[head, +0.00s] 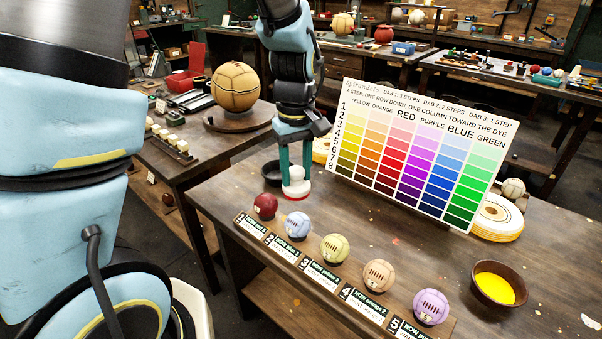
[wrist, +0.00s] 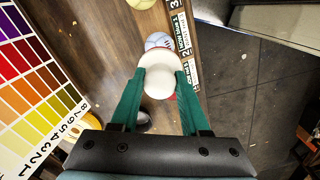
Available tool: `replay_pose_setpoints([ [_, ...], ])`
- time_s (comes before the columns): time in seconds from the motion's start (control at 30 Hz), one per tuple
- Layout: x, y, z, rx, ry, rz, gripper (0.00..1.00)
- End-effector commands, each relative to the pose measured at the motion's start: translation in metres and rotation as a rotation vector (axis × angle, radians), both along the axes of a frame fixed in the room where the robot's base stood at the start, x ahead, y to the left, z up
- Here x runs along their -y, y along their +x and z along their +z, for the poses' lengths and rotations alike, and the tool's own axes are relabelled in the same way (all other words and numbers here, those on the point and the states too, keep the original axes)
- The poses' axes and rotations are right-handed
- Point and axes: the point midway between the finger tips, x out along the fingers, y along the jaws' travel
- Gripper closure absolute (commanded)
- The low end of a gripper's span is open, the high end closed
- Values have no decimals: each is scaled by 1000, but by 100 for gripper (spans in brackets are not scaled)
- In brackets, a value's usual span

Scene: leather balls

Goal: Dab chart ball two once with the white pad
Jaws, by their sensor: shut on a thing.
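My gripper (head: 295,172) is shut on the white pad (head: 296,189), a rounded white knob with a reddish lower rim. In the wrist view the pad (wrist: 158,82) sits between the green fingers. The pale blue ball (head: 297,225), second from the left behind card 2 (head: 283,250), stands in the row on the table. The pad is above and behind the row, apart from this ball in the head view. In the wrist view the pad partly covers the pale blue ball (wrist: 158,40). The colour chart (head: 420,150) stands upright behind the row.
A dark red ball (head: 265,206) is left of the pale blue one; yellow-green (head: 334,248), tan (head: 379,275) and purple (head: 430,307) balls are right. A dark bowl (head: 271,173) is beside my gripper. A bowl of yellow dye (head: 498,287) is at right. Table between is clear.

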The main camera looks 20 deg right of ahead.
Motion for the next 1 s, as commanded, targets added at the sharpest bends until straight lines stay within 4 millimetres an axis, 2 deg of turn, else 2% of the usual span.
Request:
replay_pose_setpoints([
  [0.17,-1,-1,-13,0,0,15,99],
  [0.53,-1,-1,-60,0,-1,13,99],
  [1.0,-1,-1,-63,0,-1,12,99],
])
